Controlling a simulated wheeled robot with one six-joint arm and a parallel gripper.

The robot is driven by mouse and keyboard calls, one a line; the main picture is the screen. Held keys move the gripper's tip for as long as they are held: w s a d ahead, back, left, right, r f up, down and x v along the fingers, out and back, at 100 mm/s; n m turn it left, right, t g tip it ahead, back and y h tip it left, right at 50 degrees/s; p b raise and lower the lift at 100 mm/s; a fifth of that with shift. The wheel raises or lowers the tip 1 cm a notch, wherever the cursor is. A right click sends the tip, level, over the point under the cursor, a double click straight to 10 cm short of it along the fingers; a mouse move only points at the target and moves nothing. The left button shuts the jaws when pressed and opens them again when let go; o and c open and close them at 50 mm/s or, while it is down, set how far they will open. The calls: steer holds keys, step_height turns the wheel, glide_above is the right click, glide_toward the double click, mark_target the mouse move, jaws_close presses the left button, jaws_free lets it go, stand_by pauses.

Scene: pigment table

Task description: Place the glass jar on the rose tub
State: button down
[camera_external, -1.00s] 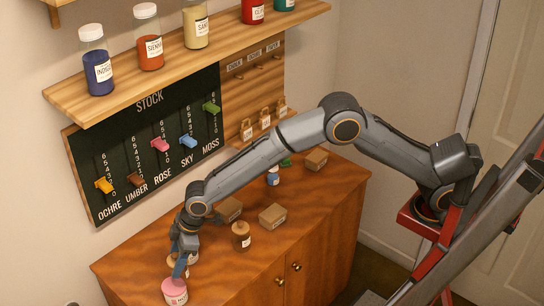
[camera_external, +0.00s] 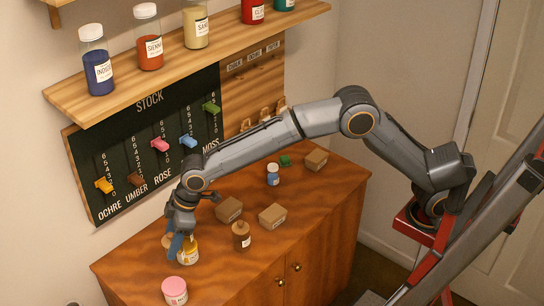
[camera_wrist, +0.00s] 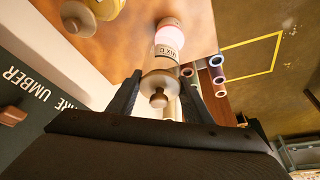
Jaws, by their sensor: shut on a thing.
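My gripper (camera_external: 177,246) points down over the table's left end, with the glass jar between its fingers. In the wrist view, the jaws (camera_wrist: 161,76) are shut on the glass jar (camera_wrist: 161,80), which has a wooden knob lid and a label reading MIX C. The rose tub (camera_external: 174,289), pink with a white label, stands at the table's front left corner, apart from the gripper.
The stock board (camera_external: 150,150) is on the wall behind. The table between tub and brown jar is clear.

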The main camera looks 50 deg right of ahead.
mark_target(169, 262)
steer(key=p+x, duration=0.1)
steer(key=x, duration=0.2)
steer(key=s+p+x, duration=0.1)
steer(key=x, duration=0.1)
steer(key=p+x, duration=0.1)
steer(key=x, duration=0.2)
steer(key=shift+s+a+f, duration=0.2)
steer(key=shift+s+f, duration=0.15)
steer(key=shift+f, duration=0.2)
steer(key=shift+f, duration=0.15)
steer(key=c, duration=0.9)
jaws_free()
steer(key=shift+d+r, duration=0.1)
steer(key=shift+r, duration=0.3)
steer(key=b+v, duration=0.3)
steer(key=v, duration=0.8)
steer(key=shift+s+r, duration=0.15)
steer(key=shift+r, duration=0.1)
